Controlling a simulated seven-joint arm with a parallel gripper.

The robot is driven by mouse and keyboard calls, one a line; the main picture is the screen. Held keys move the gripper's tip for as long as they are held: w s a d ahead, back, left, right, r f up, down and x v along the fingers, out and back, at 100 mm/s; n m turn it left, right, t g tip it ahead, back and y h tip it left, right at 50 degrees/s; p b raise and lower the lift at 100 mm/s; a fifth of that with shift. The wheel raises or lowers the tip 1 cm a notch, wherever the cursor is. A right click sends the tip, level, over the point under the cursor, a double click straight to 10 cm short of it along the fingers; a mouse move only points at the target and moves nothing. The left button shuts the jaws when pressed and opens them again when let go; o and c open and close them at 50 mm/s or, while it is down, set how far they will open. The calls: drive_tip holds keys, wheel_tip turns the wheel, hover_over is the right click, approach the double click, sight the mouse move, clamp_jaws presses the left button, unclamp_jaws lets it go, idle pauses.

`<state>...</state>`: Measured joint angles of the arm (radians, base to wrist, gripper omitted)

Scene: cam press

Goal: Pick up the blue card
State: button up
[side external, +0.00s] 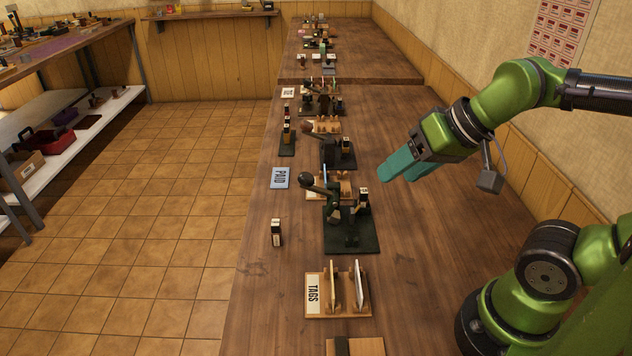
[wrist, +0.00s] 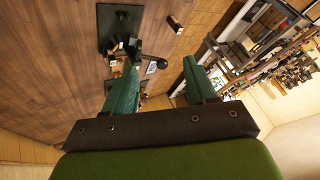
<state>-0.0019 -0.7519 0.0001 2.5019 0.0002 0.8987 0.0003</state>
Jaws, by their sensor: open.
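The blue card (side external: 280,178), marked PAID, lies flat near the left edge of the wooden bench in the side view. A press stands between the card and my gripper in the side view.
A lever press (side external: 349,238) on a dark plate stands mid-bench, with another press (side external: 338,153) behind it. A small stamp block (side external: 276,233) stands in front of the card. A wooden TAGS rack (side external: 345,308) is nearer. Bench surface at front right is clear.

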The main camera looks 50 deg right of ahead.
drive_tip(key=c, duration=0.4)
drive_tip(key=shift+o, duration=0.2)
drive_tip(key=w+d+f+m+g+h, duration=0.1)
drive_tip(key=w+d+f, duration=0.1)
drive_tip(key=w, duration=0.5)
drive_tip(key=w+d+f+m+g+h, duration=0.1)
drive_tip(key=w+d+f+g+h, duration=0.1)
drive_tip(key=w+f, duration=0.2)
drive_tip(key=w+d+f+m+g+h, duration=0.1)
drive_tip(key=w+d+f, duration=0.1)
drive_tip(key=w, duration=0.8)
drive_tip(key=shift+w+d+f+m+h, duration=0.3)
drive_tip(key=shift+w+d+f, duration=0.05)
drive_tip(key=shift+f, duration=0.05)
drive_tip(key=shift+m+h, duration=0.3)
drive_tip(key=shift+m, duration=0.4)
drive_tip(key=x, duration=0.3)
drive_tip(key=w+d+x, duration=0.1)
drive_tip(key=x, duration=0.6)
drive_tip(key=shift+w+d+r, duration=0.25)
drive_tip(key=shift+r, duration=0.05)
drive_tip(key=shift+w+x, duration=0.2)
drive_tip(key=shift+x, duration=2.8)
